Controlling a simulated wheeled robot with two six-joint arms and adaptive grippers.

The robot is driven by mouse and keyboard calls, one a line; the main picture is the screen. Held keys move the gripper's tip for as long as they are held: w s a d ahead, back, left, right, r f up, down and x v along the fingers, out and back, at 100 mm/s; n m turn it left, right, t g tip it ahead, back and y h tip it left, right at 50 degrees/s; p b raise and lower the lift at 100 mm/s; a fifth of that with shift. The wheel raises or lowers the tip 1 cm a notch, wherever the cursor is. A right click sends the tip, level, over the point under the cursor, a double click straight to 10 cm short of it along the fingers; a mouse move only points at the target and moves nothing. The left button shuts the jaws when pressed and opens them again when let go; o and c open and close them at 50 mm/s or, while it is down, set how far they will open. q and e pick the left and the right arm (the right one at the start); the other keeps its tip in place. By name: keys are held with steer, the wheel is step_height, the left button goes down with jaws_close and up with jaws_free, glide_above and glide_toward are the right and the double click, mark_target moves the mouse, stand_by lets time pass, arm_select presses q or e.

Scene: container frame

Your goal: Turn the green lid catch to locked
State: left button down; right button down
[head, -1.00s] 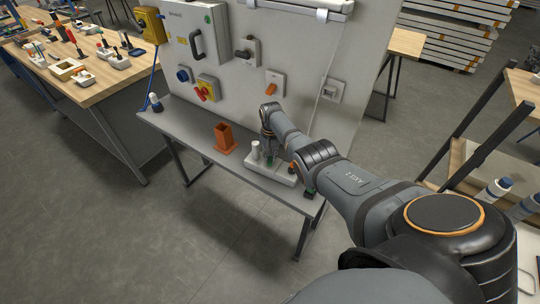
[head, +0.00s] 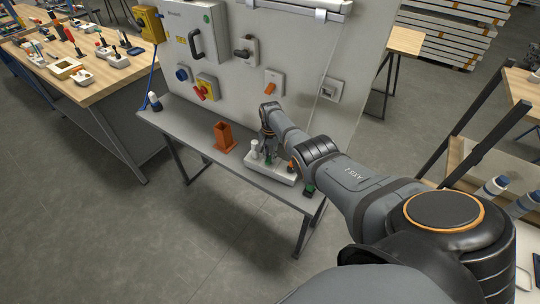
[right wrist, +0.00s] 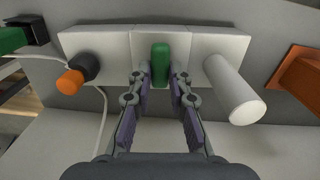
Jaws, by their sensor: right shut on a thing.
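The green lid catch (right wrist: 160,62) is a rounded upright handle on the middle part of a white block (right wrist: 205,45) in the right wrist view. It stands lengthwise up and down in that picture. My right gripper (right wrist: 160,80) has its two fingertips on either side of the catch and is shut on it. In the head view my right gripper (head: 268,148) reaches down to the white block (head: 284,176) on the grey bench; the catch is small and mostly hidden there. My left gripper is not in view.
A white cylinder (right wrist: 234,90) and an orange-tipped black knob (right wrist: 76,76) flank the catch. An orange holder (head: 224,138) stands left on the bench. A panel with switches (head: 235,60) rises behind. Another green part (head: 309,189) is at the bench's right end.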

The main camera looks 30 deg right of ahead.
mark_target(270, 157)
steer(key=c, duration=1.2)
jaws_free()
steer(key=shift+r, duration=0.3)
step_height(270, 157, up, 12)
steer(key=shift+f, duration=0.25)
steer(key=shift+d, duration=0.1)
